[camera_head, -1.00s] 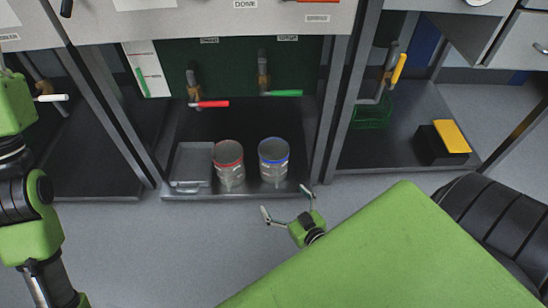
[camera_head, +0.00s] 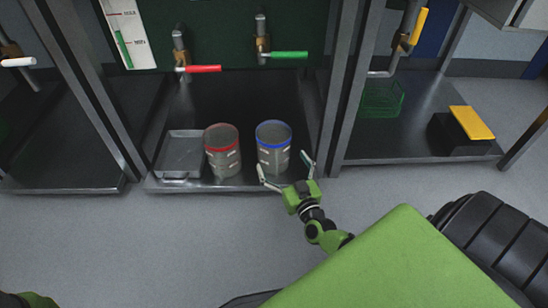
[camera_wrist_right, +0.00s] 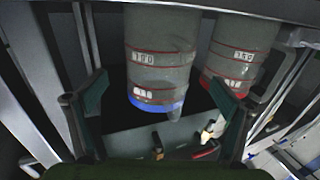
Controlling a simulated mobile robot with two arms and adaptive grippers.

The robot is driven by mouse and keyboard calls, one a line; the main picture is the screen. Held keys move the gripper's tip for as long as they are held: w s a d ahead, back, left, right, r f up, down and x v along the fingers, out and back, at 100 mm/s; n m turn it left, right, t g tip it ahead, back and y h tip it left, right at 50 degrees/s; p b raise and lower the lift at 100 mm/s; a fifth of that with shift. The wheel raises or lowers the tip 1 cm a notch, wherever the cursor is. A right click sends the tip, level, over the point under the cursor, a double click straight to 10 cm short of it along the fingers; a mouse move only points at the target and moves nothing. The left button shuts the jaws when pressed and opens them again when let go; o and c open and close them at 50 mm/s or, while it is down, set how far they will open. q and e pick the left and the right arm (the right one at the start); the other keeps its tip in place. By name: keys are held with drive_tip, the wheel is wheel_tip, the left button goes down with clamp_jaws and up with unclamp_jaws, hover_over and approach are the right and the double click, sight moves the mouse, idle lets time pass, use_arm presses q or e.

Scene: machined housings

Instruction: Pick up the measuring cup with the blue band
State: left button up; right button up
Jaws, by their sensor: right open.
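The measuring cup with the blue band (camera_head: 273,148) stands upright on the dark lower shelf, its blue rim on top. A similar cup with a red band (camera_head: 222,152) stands just left of it. My right gripper (camera_head: 284,164) is open and empty at the shelf's front edge, its fingers spread toward the lower front of the blue-banded cup. In the right wrist view the blue-banded cup (camera_wrist_right: 160,60) appears between and beyond the open fingers (camera_wrist_right: 158,88); the red-banded cup (camera_wrist_right: 240,55) shows beside it. Contact with the fingers cannot be told. My left gripper is out of view.
A grey metal tray (camera_head: 180,155) lies left of the cups. Red (camera_head: 203,69) and green (camera_head: 290,55) valve handles hang above the shelf. A steel post (camera_head: 343,110) stands close to the right of my gripper. The shelf behind the cups looks clear.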

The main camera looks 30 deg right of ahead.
drive_tip(key=shift+w+d, duration=0.15)
drive_tip(key=shift+w, duration=0.55)
drive_tip(key=w+b, duration=0.2)
drive_tip(key=w, duration=0.1)
drive_tip(key=w+d+b, duration=0.1)
drive_tip(key=b, duration=0.1)
drive_tip(key=shift+w+f, duration=0.15)
drive_tip(key=shift+f, duration=0.1)
drive_tip(key=shift+w+d+r, duration=0.1)
drive_tip(key=shift+w+r, duration=0.05)
drive_tip(key=shift+w, duration=0.2)
drive_tip(key=c, duration=1.3)
